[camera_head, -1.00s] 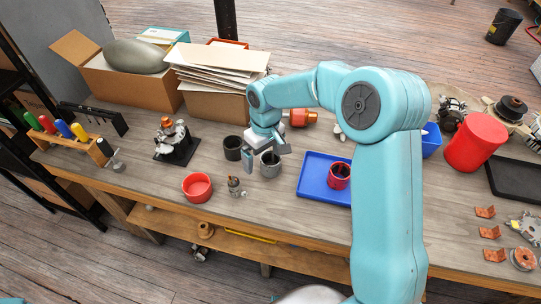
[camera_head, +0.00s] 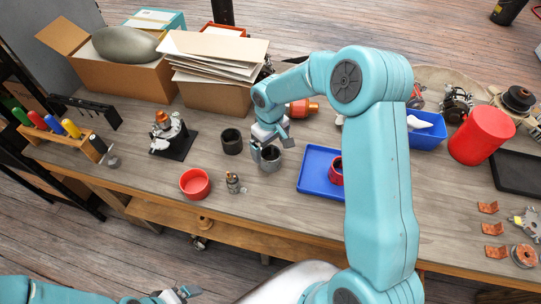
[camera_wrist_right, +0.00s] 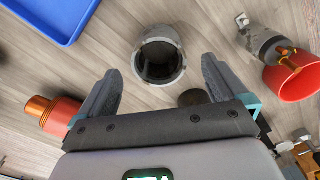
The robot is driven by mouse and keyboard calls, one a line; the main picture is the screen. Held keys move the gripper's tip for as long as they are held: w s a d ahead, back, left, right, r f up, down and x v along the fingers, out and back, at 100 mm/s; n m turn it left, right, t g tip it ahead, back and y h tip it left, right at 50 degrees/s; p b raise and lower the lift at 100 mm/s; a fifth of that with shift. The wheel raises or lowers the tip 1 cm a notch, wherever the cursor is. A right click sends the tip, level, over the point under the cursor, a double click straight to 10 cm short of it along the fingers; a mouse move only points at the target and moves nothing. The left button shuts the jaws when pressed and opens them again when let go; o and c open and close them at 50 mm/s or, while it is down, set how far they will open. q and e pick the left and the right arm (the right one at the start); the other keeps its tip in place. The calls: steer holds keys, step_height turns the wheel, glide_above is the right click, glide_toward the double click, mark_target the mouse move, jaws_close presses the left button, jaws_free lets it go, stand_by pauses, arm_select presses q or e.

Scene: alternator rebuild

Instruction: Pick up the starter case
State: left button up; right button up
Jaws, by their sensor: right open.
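The starter case appears to be the hollow grey metal cylinder (camera_head: 269,164), standing upright on the bench. In the right wrist view its open top (camera_wrist_right: 160,38) faces me, dark inside, ahead of and between the two fingers. My right gripper (camera_head: 270,147) is open and empty over the cylinder, and in the head view it hides part of the rim. A visible gap to the cylinder shows in the wrist view. My left gripper (camera_head: 180,294) is at the bottom edge, low and away from the bench; its finger opening is unclear.
A darker hollow cylinder (camera_head: 231,142) stands just left and behind. A blue tray (camera_head: 315,176) lies to the right. An orange-red part (camera_head: 302,108) is behind.

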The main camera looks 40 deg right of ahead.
mark_target(270, 155)
steer(key=shift+s+a+f, duration=0.15)
steer(key=shift+f, duration=0.35)
steer(key=f, duration=0.1)
steer(key=f+p, duration=0.1)
steer(key=f, duration=0.2)
steer(key=shift+w+d+p, duration=0.2)
steer(key=shift+d+p, duration=0.1)
steer(key=shift+s+a+f, duration=0.1)
steer(key=shift+f, duration=0.3)
steer(key=c, duration=1.7)
steer(key=shift+r, duration=0.5)
step_height(270, 155, up, 19)
steer(key=shift+r+b, duration=0.1)
steer(key=shift+b, duration=0.95)
